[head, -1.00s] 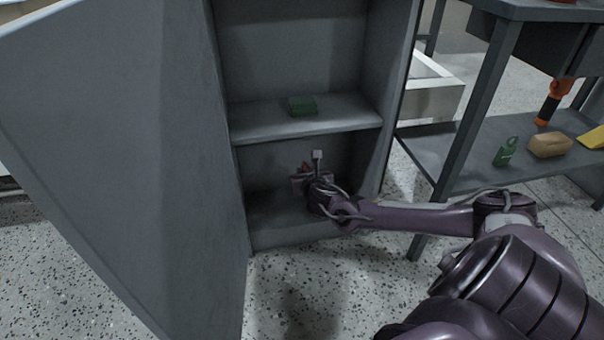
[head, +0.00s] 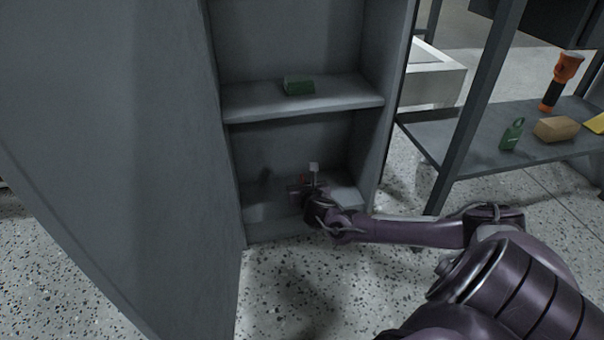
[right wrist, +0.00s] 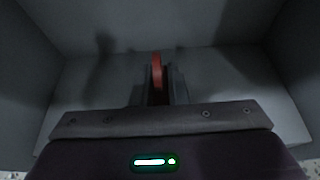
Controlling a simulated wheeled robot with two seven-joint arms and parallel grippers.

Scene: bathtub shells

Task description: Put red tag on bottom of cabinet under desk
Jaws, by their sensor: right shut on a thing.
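The red tag (right wrist: 157,70) stands between the fingers of my right gripper (right wrist: 160,88) in the right wrist view. That gripper is shut on it. In the head view my right gripper (head: 298,192) reaches into the lowest compartment of the open grey cabinet (head: 232,180), just above its bottom panel. A small bit of red shows at the fingers there. Whether the tag touches the bottom cannot be told. My left gripper is not in view.
The cabinet's shelf (head: 340,102) is above my gripper and holds a green box (head: 298,86). The open door (head: 110,150) fills the left. At right, a desk's lower shelf (head: 440,150) holds a green tag (head: 512,134), a brown block (head: 556,129) and an orange-black tool (head: 560,80).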

